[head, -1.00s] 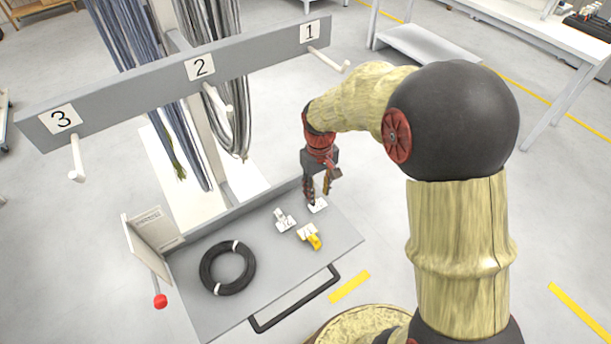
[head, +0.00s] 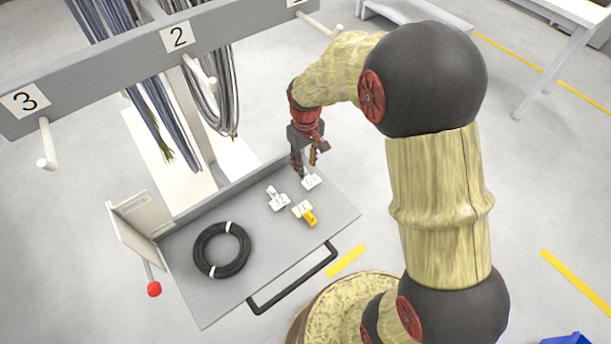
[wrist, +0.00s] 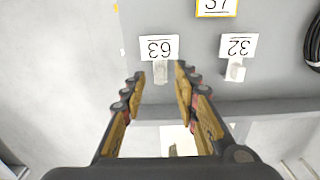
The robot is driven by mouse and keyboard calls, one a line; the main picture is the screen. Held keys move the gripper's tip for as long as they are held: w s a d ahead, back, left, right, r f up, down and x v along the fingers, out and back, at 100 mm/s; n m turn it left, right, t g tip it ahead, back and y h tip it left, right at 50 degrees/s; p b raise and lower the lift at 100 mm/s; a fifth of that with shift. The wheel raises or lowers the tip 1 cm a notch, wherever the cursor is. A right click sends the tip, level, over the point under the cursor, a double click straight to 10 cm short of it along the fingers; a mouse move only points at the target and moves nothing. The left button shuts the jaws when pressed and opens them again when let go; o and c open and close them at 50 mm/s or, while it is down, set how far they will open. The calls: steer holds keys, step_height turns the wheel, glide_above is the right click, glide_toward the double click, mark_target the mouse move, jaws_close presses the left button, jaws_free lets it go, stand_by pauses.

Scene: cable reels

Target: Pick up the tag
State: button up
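Several number tags lie on the grey tray. A white tag (head: 312,181) sits near the tray's back right corner. In the wrist view this tag (wrist: 157,48), its number upside down and looking like 63, lies just beyond my fingertips with its small clip pointing between them. A second white tag (head: 277,198), looking like 32 in the wrist view (wrist: 238,46), lies to its right there. A yellow-and-white tag (head: 304,212) lies nearer the front; its yellow-edged plate (wrist: 217,8) is cut off in the wrist view. My gripper (head: 305,170) is open and empty, above and behind the first tag.
A black cable coil (head: 221,250) lies on the tray (head: 260,270). A sign panel (head: 138,225) and a red-knobbed lever (head: 154,288) stand at its left. A numbered rail (head: 110,58) with pegs and hanging cables crosses behind. The tray's front right is clear.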

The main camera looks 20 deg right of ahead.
mark_target(308, 177)
step_height(308, 177, down, 3)
steer(key=shift+r, duration=0.3)
steer(key=shift+c, duration=0.2)
steer(key=c, duration=0.7)
jaws_close()
